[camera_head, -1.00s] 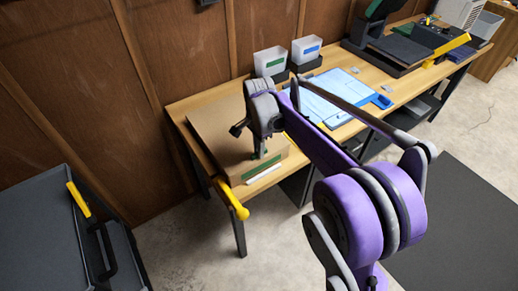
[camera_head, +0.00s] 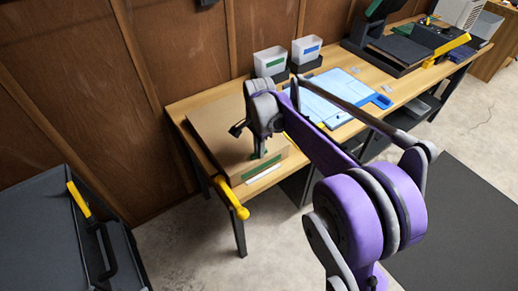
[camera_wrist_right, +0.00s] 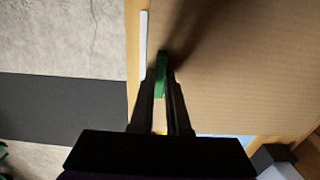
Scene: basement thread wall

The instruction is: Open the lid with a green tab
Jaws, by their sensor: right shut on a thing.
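A flat brown cardboard box with its lid (camera_head: 215,130) lies on the left end of the wooden workbench. The lid also fills much of the right wrist view (camera_wrist_right: 240,70). A green tab (camera_wrist_right: 161,72) stands at the lid's edge. My right gripper (camera_wrist_right: 161,88) reaches down over the front of the box, with its fingers closed on the green tab. The lid appears flat. My left gripper is not in view.
On the workbench (camera_head: 180,107) stand a green-labelled bin (camera_head: 270,63) and a blue-labelled bin (camera_head: 306,49). A light blue mat (camera_head: 330,95) lies behind my right arm. A yellow piece (camera_head: 232,198) sticks out at the bench's front corner. A grey cart (camera_head: 40,225) stands at the left.

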